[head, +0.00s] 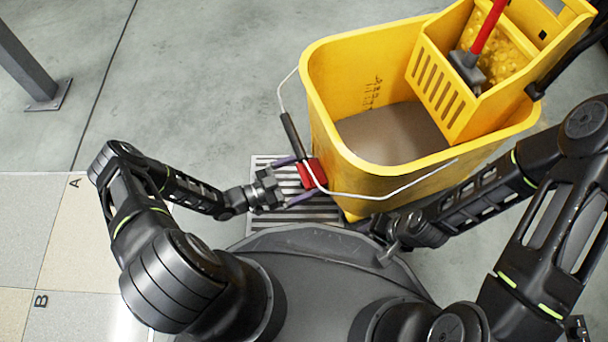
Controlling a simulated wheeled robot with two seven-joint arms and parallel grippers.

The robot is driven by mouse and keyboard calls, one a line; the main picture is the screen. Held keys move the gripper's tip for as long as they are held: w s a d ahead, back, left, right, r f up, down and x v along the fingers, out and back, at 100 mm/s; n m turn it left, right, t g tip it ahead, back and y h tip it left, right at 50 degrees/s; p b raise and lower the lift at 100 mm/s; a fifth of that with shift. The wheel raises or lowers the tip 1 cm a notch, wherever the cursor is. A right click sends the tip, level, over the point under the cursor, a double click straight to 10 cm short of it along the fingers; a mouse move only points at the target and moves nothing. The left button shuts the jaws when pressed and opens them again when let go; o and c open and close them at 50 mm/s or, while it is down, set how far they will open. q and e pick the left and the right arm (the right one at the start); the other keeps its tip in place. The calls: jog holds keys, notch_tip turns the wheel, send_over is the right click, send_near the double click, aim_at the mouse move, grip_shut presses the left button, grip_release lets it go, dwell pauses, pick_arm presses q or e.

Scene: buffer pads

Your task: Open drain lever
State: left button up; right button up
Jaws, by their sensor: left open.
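The red drain lever (313,174) sits low on the near left side of the yellow mop bucket (330,80). My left gripper (303,178) is open at the lever. Its two purple-grey fingers point right, one above and one below the lever in the picture. I cannot tell whether either finger touches it. My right gripper (390,250) is low in front of the bucket, at the end of the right arm. Its fingers do not show clearly.
The bucket holds murky water (393,133) and a yellow wringer (440,85) with a red-handled mop. Its wire handle (395,192) hangs across the near side. A slatted floor drain (265,217) lies below the lever. A grey post (30,65) stands at far left.

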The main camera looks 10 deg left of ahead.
aim_at(322, 169)
pick_arm(q)
jog(key=shift+c, duration=0.4)
jog(key=c, duration=1.2)
pick_arm(e)
jog(key=shift+r, duration=0.1)
